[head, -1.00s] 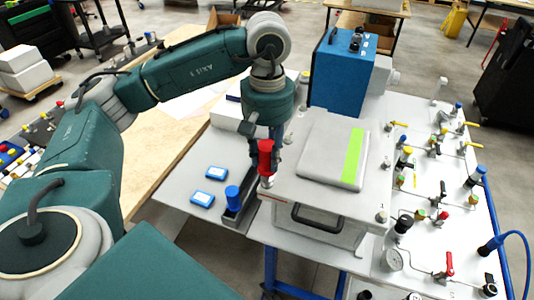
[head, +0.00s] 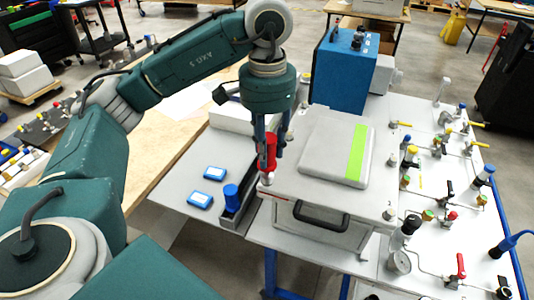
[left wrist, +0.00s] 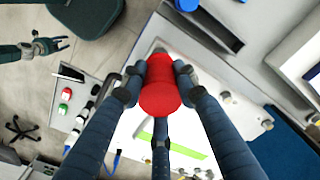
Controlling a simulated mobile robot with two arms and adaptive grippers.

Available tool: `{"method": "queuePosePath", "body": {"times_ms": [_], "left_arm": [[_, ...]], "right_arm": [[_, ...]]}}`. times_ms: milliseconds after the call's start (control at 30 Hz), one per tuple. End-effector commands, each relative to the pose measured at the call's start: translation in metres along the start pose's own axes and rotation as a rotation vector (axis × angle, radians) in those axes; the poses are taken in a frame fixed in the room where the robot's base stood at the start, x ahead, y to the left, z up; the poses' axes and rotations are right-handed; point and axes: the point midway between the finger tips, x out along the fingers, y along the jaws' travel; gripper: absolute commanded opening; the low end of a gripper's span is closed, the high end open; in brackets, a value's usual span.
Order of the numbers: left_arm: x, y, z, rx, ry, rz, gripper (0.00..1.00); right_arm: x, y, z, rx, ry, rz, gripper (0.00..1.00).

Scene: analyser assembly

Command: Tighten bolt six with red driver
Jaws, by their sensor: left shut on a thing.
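My left gripper (head: 271,140) is shut on the red driver (head: 268,158), which stands roughly upright at the near left corner of the grey lidded box (head: 318,200). The left wrist view looks down on the driver's red round handle (left wrist: 160,92) between the fingers. The driver's tip and the bolt under it are hidden there; I cannot tell whether they touch. A silver bolt (head: 389,214) shows at the lid's near right corner. I cannot read any bolt numbers. My right gripper (left wrist: 40,47) shows at the upper left of the left wrist view, apart from the box, its fingers spread.
A blue driver (head: 231,191) stands in a dark holder (head: 240,205) left of the box. Two small blue boxes (head: 207,186) lie on the grey table. A tall blue unit (head: 340,72) stands behind the box. A panel with valves and a gauge (head: 400,262) is at right.

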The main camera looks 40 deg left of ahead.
Motion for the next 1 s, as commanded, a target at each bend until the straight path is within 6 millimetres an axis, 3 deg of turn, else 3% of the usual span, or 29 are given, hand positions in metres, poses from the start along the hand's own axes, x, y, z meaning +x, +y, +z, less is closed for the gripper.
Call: {"method": "queuePosePath", "body": {"times_ms": [233,500,867,900,967,1000], "left_arm": [[0.002,0.001,0.001,0.448,-0.001,0.002,0.00],[0.005,0.001,0.000,0.522,0.002,0.000,0.00],[0.001,0.001,0.001,0.546,-0.002,0.004,0.00],[0.002,0.001,0.001,0.546,-0.002,0.004,0.34],[0.002,0.001,0.001,0.545,-0.002,0.004,0.44],[0.001,0.001,0.001,0.545,-0.002,0.003,0.44]], "right_arm": [[0.005,0.001,0.001,0.000,0.000,0.001,0.40],[0.036,0.001,0.004,-0.001,0.000,0.002,0.40],[0.038,0.001,0.004,-0.001,0.000,0.002,0.40],[0.038,0.001,0.004,-0.001,0.000,0.002,0.40],[0.038,0.001,0.004,-0.001,0.000,0.002,0.40],[0.038,0.001,0.004,-0.001,0.000,0.002,0.40]]}}
